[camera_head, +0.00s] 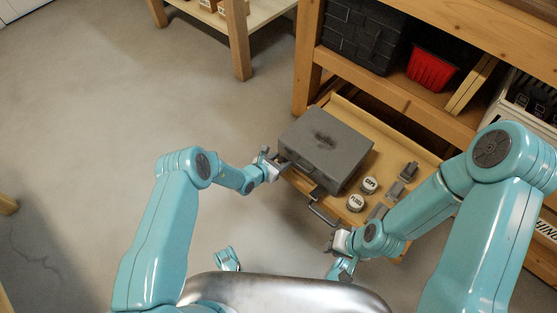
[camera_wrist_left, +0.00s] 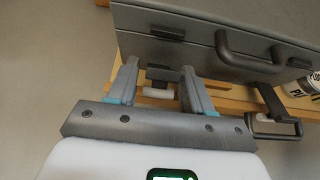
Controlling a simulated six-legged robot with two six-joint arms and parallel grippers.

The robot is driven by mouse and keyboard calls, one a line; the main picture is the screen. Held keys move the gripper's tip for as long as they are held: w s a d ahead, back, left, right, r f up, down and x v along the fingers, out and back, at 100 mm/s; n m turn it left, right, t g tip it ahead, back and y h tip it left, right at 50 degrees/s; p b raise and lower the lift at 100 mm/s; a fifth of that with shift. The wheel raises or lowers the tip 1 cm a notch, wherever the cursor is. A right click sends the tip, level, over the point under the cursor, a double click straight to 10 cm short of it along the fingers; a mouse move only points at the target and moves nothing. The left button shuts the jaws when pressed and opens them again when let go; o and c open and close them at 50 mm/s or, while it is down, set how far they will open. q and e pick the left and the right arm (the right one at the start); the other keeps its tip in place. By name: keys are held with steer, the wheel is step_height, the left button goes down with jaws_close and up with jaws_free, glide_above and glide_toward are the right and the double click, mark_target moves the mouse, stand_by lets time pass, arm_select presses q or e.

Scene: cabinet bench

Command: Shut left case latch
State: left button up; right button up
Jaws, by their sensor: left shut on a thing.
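A closed grey case (camera_head: 325,148) rests in an open wooden drawer. Its front shows in the left wrist view (camera_wrist_left: 205,45), with a dark carrying handle (camera_wrist_left: 232,55). The left case latch (camera_wrist_left: 163,74) hangs out from the front, below its dark catch (camera_wrist_left: 167,33), with a pale bar at its end. My left gripper (camera_head: 272,160) is at the case's front left corner. The right latch (camera_wrist_left: 270,100) also hangs outward. My right gripper (camera_head: 336,241) is near the drawer's front; its jaws are unclear.
The drawer (camera_head: 295,181) has a metal pull (camera_head: 323,214) at its front. Two round labelled tins (camera_head: 355,203) and small grey parts (camera_head: 402,178) lie right of the case. The shelf above holds a red bin (camera_head: 431,70) and a black box (camera_head: 360,36). The floor at left is clear.

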arm_select(q)
steer(key=shift+w+r+g+y, duration=0.2)
steer(key=shift+g+y, duration=0.1)
steer(key=shift+g, duration=0.1)
steer(key=o, duration=0.9)
steer(key=shift+f, duration=0.1)
steer(key=p+v, duration=0.8)
steer(key=v, duration=0.8)
steer(key=shift+s, duration=0.2)
